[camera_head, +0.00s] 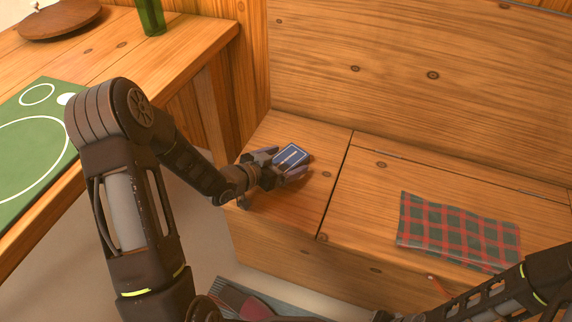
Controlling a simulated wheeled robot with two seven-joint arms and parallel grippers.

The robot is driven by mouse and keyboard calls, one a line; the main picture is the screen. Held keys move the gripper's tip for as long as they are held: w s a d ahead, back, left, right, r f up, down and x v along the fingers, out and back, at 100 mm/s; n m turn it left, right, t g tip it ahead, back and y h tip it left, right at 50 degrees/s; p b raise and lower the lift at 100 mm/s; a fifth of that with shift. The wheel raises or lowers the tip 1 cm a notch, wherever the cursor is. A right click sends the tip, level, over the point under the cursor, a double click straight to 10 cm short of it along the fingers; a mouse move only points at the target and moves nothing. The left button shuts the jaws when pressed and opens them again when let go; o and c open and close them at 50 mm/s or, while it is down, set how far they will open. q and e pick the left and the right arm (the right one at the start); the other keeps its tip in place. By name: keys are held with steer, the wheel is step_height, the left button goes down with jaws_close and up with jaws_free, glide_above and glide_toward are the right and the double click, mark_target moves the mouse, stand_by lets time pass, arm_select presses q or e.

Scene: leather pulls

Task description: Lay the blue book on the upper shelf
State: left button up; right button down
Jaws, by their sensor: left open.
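The blue book (292,155) is a small dark blue block with pale markings, lying on the left part of a wooden bench top. My left gripper (289,164) is open at the near side of the book, with its fingers close to it. I cannot tell whether they touch it. My right arm comes in from the lower right, and its gripper end is at the bottom edge, too cut off to read. No upper shelf can be made out in this view.
The bench (300,262) has a high wooden back. A red and dark checked cloth (458,232) lies on its right part, above a reddish pull (440,286). At left, a table holds a green mat (30,160), a green bottle (150,16) and a round wooden board (60,20).

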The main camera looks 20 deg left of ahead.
mark_target(285, 160)
stand_by(0.4)
arm_select(q)
steer(key=c, duration=1.8)
step_height(285, 160, up, 10)
steer(key=p, duration=0.3)
steer(key=shift+p, duration=0.4)
